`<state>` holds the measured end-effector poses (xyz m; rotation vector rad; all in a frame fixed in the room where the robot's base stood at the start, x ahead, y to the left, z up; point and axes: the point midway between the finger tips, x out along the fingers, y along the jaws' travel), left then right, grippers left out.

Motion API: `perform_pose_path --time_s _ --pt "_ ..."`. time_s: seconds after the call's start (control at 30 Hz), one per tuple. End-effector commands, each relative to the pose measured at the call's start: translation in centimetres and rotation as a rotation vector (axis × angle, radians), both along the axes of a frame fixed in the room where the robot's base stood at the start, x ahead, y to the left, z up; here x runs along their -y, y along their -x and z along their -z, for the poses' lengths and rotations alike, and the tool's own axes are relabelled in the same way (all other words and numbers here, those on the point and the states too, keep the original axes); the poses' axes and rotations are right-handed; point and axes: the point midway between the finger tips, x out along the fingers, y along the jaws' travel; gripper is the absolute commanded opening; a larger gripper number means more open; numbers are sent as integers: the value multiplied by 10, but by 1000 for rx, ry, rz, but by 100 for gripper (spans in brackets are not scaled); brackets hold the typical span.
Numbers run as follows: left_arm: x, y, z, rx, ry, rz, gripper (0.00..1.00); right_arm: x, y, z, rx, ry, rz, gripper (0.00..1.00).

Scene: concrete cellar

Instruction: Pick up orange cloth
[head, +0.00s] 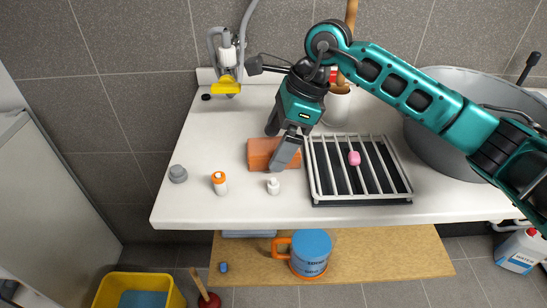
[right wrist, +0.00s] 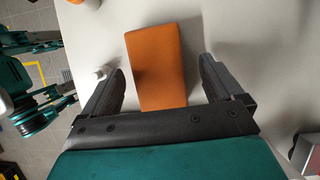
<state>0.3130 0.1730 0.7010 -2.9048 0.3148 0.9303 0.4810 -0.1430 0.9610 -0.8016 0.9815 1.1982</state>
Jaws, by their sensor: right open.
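The orange cloth (head: 262,152) is a folded, block-like rectangle lying flat on the white counter. In the head view my right gripper (head: 281,146) is above it and hides part of it. In the right wrist view the orange cloth (right wrist: 157,62) lies between and beyond the two open fingers of my right gripper (right wrist: 160,85). There is a gap on each side, and nothing is held. I cannot tell how far the fingertips are above the counter. My left gripper is not seen in the head view.
A drying rack (head: 328,196) with a pink item stands right of the cloth. An orange-capped bottle (head: 219,185), a small white bottle (head: 273,187) and a grey piece (head: 178,174) stand near the front. A large grey basin (head: 425,150) is at the right. The counter's left part is mostly clear.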

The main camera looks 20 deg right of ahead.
Motion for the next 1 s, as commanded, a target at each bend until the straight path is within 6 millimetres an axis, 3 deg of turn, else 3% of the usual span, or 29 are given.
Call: perform_pose_path --time_s 0.03,0.1,0.27,0.7,1.0 --pt "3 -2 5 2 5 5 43 -4 0 12 0 -2 -1 94" --pt "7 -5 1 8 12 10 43 -7 -1 16 0 -3 -2 94" --pt "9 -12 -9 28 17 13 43 -8 -1 15 2 -2 -1 94" --pt "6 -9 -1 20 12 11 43 -7 -1 18 2 -2 -1 94" --pt "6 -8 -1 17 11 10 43 -7 -1 18 1 -2 0 67"
